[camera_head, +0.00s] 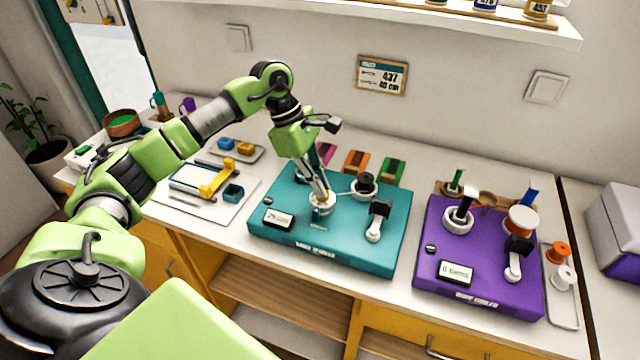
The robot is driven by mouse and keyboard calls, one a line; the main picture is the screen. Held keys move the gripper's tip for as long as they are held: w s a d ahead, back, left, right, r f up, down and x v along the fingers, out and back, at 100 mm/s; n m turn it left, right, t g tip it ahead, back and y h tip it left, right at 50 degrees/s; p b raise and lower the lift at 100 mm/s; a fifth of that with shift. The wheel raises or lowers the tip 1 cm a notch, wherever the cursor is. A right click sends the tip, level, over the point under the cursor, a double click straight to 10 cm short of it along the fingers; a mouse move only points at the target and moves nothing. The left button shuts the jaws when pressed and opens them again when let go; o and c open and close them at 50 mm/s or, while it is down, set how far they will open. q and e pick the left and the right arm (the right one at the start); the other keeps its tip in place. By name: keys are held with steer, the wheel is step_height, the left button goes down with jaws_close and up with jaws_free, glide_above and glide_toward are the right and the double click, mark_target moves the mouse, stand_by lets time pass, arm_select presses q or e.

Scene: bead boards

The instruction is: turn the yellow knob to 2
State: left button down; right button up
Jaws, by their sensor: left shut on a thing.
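The teal board (337,250) lies on the counter in the middle of the camera_head view. I cannot read which number the knob points to. A small display (278,217) is at the board's front left, too small to read surely. My right gripper is not in view.
A black knob (364,182) and a black-topped lever (378,215) stand to the right on the teal board. A purple board (480,285) with several parts lies further right. A white tray (165,205) with a yellow piece (216,178) lies to the left.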

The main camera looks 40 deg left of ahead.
arm_select(q)
steer(key=c, duration=2.2)
jaws_free()
steer(key=shift+r, duration=0.1)
steer(key=v, duration=1.2)
